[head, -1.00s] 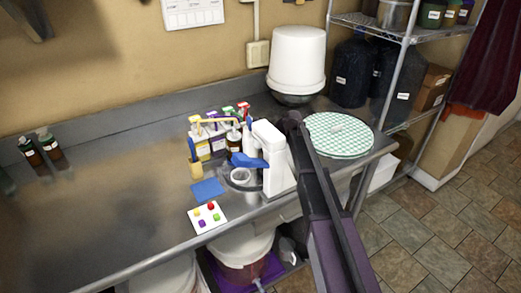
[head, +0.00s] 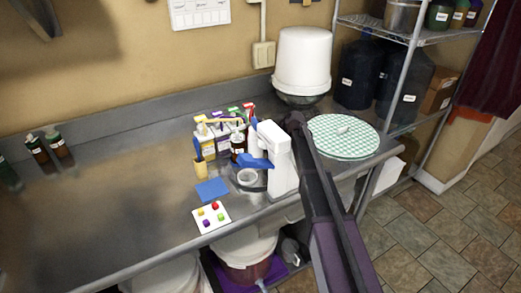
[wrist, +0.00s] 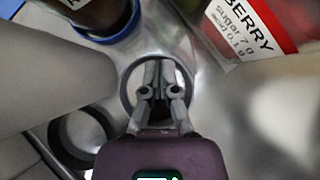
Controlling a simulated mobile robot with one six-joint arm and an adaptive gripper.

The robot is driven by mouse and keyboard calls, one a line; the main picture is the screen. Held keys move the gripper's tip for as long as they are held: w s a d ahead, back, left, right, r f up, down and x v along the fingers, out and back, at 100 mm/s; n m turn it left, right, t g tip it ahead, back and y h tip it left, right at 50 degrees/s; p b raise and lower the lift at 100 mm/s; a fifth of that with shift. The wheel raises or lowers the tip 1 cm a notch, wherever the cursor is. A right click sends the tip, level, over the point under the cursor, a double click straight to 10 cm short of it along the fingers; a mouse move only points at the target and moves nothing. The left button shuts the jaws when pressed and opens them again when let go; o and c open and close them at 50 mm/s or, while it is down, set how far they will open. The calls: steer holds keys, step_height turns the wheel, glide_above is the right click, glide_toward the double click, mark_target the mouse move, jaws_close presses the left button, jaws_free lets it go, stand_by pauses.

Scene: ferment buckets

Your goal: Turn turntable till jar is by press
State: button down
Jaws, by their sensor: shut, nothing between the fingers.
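The white press (head: 281,160) with a blue handle (head: 252,161) stands near the counter's front edge in the head view. My arm passes just right of it, and my gripper is hidden there. In the wrist view my gripper (wrist: 160,88) is shut and empty, its fingertips over a round ring (wrist: 127,88) in a metal surface. I cannot tell whether this surface is the turntable. A dark jar with a blue rim (wrist: 108,30) is at upper left. A red-and-white label reading BERRY (wrist: 255,28) is at upper right. Which jar is meant is unclear.
A green checkered disc (head: 345,145) lies at the counter's right end. Several bottles (head: 207,142) crowd behind the press. A blue pad (head: 211,190) and a card with coloured dots (head: 212,217) lie left of it. The counter's left part is mostly clear.

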steer(key=shift+p+v, duration=1.1)
steer(key=shift+v, duration=0.3)
steer(key=p+v, duration=0.5)
steer(key=v, duration=0.2)
steer(key=shift+w, duration=0.35)
steer(key=shift+r, duration=0.15)
